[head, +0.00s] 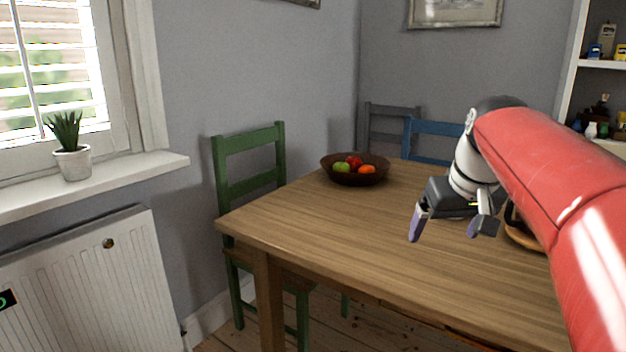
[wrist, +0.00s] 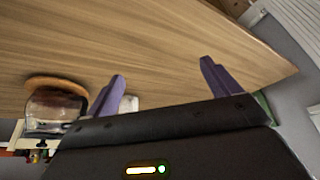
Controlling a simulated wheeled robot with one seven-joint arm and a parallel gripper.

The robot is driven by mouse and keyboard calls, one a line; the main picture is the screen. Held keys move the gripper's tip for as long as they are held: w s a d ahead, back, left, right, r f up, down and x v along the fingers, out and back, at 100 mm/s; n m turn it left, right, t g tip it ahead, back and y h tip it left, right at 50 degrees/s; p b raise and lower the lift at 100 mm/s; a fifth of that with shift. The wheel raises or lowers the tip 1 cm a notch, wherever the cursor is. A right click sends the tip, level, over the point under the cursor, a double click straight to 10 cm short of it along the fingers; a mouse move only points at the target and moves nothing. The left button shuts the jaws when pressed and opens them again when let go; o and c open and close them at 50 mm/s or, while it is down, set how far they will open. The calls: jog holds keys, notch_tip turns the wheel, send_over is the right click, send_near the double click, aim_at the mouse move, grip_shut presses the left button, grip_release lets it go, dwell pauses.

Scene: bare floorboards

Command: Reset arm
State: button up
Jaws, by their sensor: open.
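My gripper (head: 449,229) is over the near right part of the wooden table (head: 310,222) in the head view, at the end of my red arm. Its two purple-tipped fingers are spread apart with nothing between them. In the wrist view my gripper (wrist: 162,80) is also open and empty, with the wood tabletop (wrist: 150,40) beyond the fingers. My arm hides part of the table's right side.
A dark bowl of fruit (head: 355,170) stands at the table's far side. A round wooden board (head: 524,238) with a dark-handled vessel, glass-like in the wrist view (wrist: 52,108), is partly hidden behind my arm. A green chair (head: 250,185) stands left; the tabletop's left is clear.

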jog(key=s+a+f, duration=0.3)
jog(key=s+f, duration=0.5)
jog(key=s, duration=0.2)
jog(key=s+a+f, duration=0.4)
jog(key=s+f, duration=0.4)
jog(key=s, duration=0.2)
jog(key=shift+f+m+t, duration=0.3)
jog(key=shift+m+t, duration=0.1)
